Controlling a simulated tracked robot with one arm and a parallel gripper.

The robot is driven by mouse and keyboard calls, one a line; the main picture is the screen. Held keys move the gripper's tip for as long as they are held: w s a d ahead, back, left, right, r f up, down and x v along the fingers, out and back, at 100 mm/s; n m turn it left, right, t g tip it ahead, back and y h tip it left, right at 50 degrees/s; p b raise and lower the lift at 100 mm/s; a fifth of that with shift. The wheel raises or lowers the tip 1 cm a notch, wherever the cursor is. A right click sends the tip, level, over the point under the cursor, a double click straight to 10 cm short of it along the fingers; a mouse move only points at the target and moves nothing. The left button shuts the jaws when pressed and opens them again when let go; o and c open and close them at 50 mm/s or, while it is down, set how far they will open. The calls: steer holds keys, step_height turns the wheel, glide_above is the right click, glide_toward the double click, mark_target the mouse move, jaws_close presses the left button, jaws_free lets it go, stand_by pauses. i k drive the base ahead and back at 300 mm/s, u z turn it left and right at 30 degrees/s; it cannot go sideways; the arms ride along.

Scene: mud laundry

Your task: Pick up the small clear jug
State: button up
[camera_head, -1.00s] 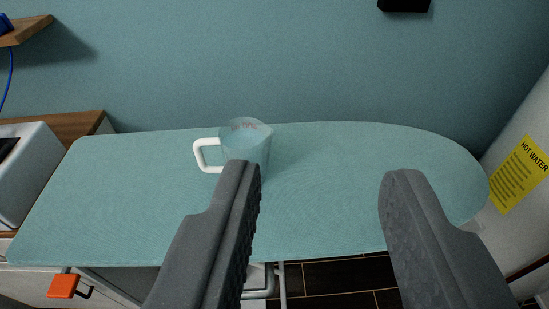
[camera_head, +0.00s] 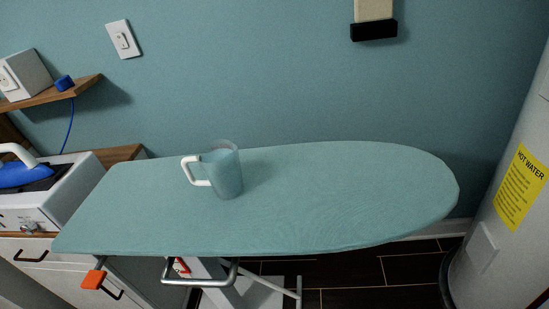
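The small clear jug (camera_head: 226,176) stands upright on the teal ironing board (camera_head: 330,200), left of the board's middle. It looks teal through its clear wall, and its white handle points left. My gripper is not in view, so its distance from the jug and whether it is open cannot be seen.
A wooden shelf (camera_head: 60,93) is above. A white water heater (camera_head: 515,215) stands at right. The board right of the jug is clear.

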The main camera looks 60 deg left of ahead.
mark_target(212, 172)
steer(key=z, duration=0.65)
steer(key=k, duration=1.4)
steer(key=u, duration=1.15)
steer(key=i, duration=1)
